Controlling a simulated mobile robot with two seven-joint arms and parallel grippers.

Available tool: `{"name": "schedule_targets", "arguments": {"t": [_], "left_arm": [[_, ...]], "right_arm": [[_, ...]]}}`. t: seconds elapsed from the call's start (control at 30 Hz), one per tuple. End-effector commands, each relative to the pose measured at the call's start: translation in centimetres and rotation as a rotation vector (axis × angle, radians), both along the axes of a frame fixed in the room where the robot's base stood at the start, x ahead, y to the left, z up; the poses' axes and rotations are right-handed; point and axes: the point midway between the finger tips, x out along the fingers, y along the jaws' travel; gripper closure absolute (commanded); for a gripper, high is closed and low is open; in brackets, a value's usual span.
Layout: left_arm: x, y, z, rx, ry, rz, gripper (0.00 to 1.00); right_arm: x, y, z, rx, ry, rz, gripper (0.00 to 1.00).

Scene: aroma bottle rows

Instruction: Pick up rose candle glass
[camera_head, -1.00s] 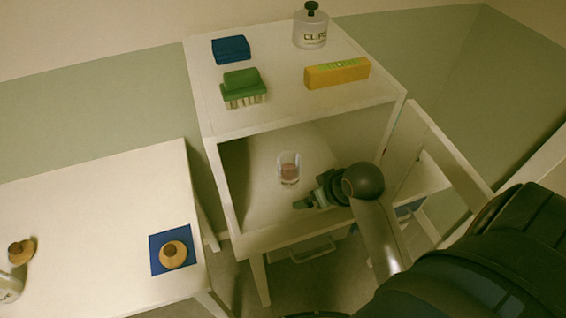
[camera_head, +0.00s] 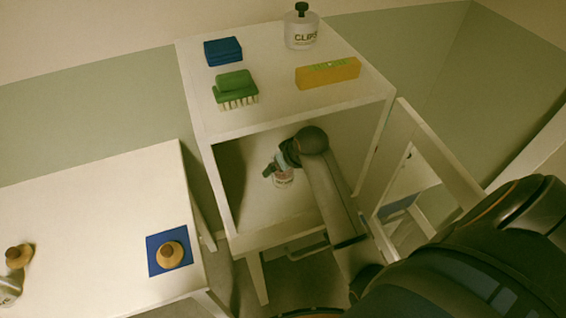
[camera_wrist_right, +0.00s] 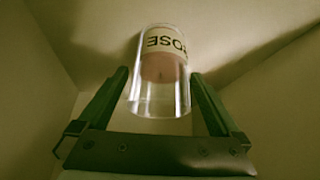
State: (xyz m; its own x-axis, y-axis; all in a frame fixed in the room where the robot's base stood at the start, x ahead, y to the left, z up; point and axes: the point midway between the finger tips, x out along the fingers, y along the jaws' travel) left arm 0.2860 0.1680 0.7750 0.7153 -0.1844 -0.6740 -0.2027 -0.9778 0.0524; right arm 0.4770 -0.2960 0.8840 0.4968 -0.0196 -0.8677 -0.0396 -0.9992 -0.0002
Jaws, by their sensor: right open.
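The rose candle glass (camera_head: 284,183) stands inside the open compartment of the white cabinet, partly hidden by my right gripper (camera_head: 274,167). In the right wrist view, the clear glass (camera_wrist_right: 160,95) has a pale label reading ROSE and pinkish wax inside. There, the two dark fingers of my right gripper (camera_wrist_right: 159,76) are open, one on each side of the glass. I cannot tell whether either finger touches it. My left gripper is not in view.
The cabinet top (camera_head: 270,85) holds a blue block (camera_head: 223,52), a green brush (camera_head: 236,88), a yellow box (camera_head: 327,73) and a CLIPS jar (camera_head: 301,32). The cabinet door (camera_head: 430,150) stands open at right. A table (camera_head: 90,220) at left holds a wooden-topped item on a blue mat (camera_head: 155,258).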

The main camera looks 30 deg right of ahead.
Motion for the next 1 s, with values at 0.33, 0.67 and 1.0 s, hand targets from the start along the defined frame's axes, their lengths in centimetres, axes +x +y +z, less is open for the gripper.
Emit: {"name": "schedule_targets", "arguments": {"t": [0.33,0.67,1.0], "left_arm": [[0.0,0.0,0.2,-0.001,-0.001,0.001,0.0],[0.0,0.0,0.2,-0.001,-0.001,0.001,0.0],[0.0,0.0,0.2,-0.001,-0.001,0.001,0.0]], "right_arm": [[1.2,-0.1,-2.1,0.0,0.0,0.001,0.0],[1.2,0.0,-2.0,0.0,0.0,0.0,0.2],[1.1,0.0,-2.0,0.001,0.0,0.0,0.58]]}}
